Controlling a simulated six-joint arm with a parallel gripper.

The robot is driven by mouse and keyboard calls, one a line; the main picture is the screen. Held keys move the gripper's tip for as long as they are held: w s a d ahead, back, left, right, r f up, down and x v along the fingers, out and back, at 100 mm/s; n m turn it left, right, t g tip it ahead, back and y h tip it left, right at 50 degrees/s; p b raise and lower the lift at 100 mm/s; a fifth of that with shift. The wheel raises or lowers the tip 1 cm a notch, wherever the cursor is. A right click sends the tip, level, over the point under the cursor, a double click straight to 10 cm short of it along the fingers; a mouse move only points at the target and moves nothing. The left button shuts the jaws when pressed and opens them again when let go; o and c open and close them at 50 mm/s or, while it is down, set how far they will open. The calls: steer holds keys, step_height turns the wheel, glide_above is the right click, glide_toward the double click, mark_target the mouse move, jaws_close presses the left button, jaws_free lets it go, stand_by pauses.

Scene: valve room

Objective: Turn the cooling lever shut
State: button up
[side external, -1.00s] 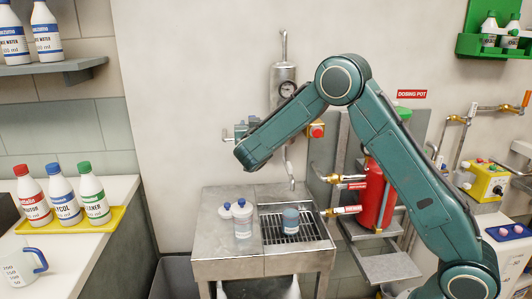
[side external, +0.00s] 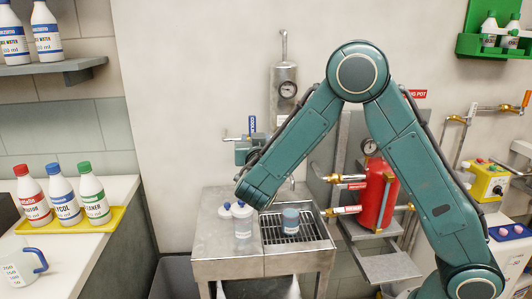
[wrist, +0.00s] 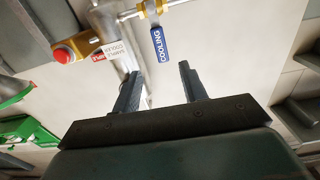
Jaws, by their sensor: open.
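The cooling lever is a blue handle (side external: 252,124) standing up from a horizontal pipe on the wall, left of the steel cooler with a gauge (side external: 284,92). In the wrist view the blue lever, lettered COOLING (wrist: 158,45), reaches from a brass valve (wrist: 153,8) toward my gripper. My gripper (wrist: 160,69) is open and empty. Its two dark fingers point toward the lever, whose end appears between the fingertips in the picture; no contact is visible. In the side view my arm hides the fingers.
Below stands a steel sink bench (side external: 222,268) with bottles (side external: 242,222) and a grate. A red vessel (side external: 370,198) with brass valves stands to the right.

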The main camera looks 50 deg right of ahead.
steer(key=shift+v, duration=0.9)
steer(key=s+d+g+y, duration=0.4)
steer(key=s+d+g, duration=0.1)
steer(key=s, duration=0.6)
steer(key=s+a+n+g+y, duration=0.1)
steer(key=s+a+n+y, duration=0.3)
steer(key=s, duration=0.6)
steer(key=s+a+r+n+g+y, duration=0.1)
steer(key=s+a+n+y, duration=0.3)
steer(key=s+a, duration=0.3)
steer(key=s+n, duration=0.1)
steer(key=s, duration=0.2)
steer(key=shift+s+y, duration=0.4)
